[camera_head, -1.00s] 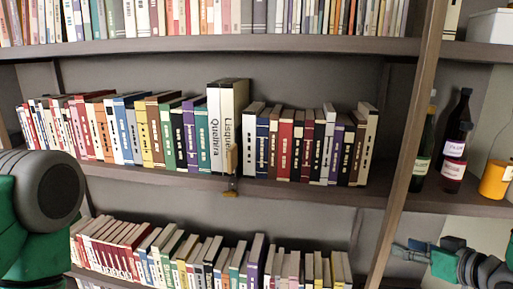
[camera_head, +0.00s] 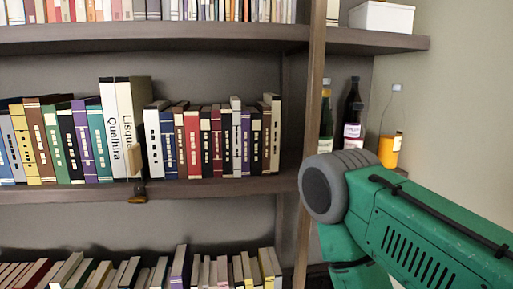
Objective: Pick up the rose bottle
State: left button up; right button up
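Two dark bottles stand together on the right end of the middle shelf. One, with a pale label and a reddish lower part (camera_head: 352,142), looks most like the rose bottle. I cannot tell for sure, and the second shape behind it overlaps. A green bottle (camera_head: 327,120) stands to its left, partly behind the wooden upright. My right arm's green link and grey joint fill the lower right, in front of the shelf end, and hide the bottles' foot area. Neither gripper shows.
An orange container (camera_head: 389,150) stands right of the bottles. A wooden upright (camera_head: 313,110) divides them from the book rows (camera_head: 210,140). A white box (camera_head: 382,17) sits on the upper shelf. The wall at far right is bare.

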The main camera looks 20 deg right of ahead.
aim_at(355, 133)
jog(key=z, duration=1.35)
